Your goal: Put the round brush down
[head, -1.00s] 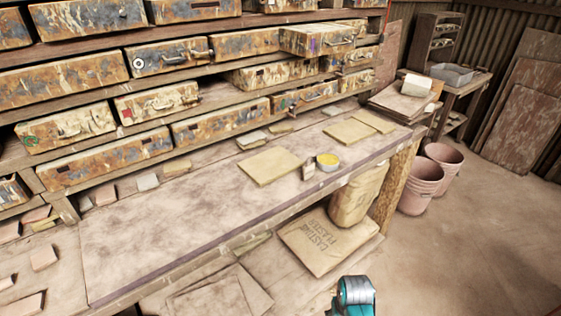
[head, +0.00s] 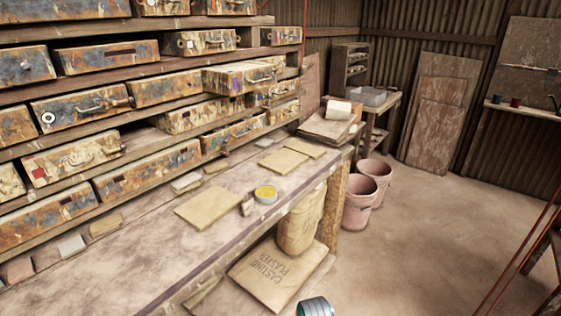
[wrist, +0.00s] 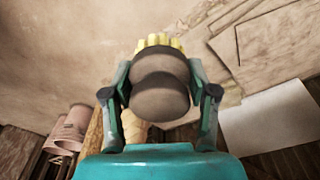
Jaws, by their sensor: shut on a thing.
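In the wrist view my gripper (wrist: 160,72) is shut on the round brush (wrist: 160,95). The brush has a rounded grey-brown body, and yellow bristle tips show beyond it at the top. One finger presses it on each side. The brush is held off any surface that I can make out. In the head view neither the brush nor the fingers show. Only a teal and grey piece of my arm shows at the bottom edge.
Drawers fill the shelves above. A casting plaster bag (head: 275,276) lies below. Pink buckets (head: 359,210) stand past the bench end.

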